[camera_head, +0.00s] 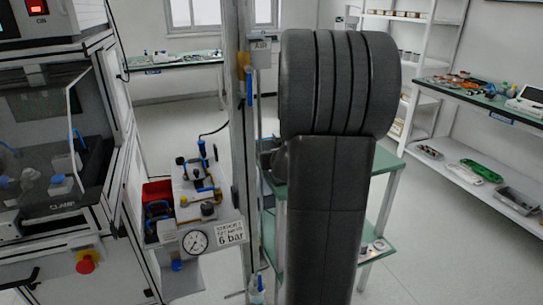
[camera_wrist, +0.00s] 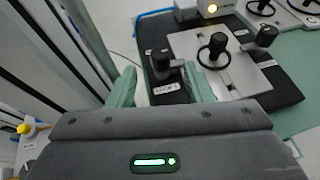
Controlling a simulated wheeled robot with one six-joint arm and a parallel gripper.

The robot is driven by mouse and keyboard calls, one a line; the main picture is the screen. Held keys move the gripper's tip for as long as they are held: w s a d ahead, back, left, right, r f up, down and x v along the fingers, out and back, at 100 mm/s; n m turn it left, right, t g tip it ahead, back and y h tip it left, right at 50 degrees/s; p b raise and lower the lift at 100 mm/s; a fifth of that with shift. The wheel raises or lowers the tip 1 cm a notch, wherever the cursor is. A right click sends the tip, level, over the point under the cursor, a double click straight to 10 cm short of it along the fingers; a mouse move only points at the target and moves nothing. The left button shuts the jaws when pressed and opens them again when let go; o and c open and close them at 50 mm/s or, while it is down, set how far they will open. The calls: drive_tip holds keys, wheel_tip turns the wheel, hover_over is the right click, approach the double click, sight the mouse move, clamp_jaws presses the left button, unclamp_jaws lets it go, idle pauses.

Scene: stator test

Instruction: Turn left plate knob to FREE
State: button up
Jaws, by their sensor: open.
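A grey metal plate (camera_wrist: 243,78) lies on a black base in the wrist view. At its left side stands a black knob (camera_wrist: 160,62), with a small white label (camera_wrist: 167,89) in front of it that is too small to read. A second black knob (camera_wrist: 266,36) stands at the plate's right side. A black ring handle (camera_wrist: 213,48) stands in the plate's middle. My gripper (camera_wrist: 160,72) is open, with one green finger on each side of the left knob; I cannot tell whether they touch it. In the head view my arm hides the gripper and the plate.
A green bench top (camera_wrist: 300,122) carries the black base. A lit yellow button (camera_wrist: 212,8) and more round handles lie behind. In the head view a grey post (camera_head: 238,110) and a pressure gauge (camera_head: 195,241) stand left of my arm.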

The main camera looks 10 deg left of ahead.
drive_tip(key=x, duration=0.7)
drive_tip(key=shift+w+a+f, duration=0.1)
drive_tip(key=shift+w, duration=0.1)
drive_tip(key=c, duration=1)
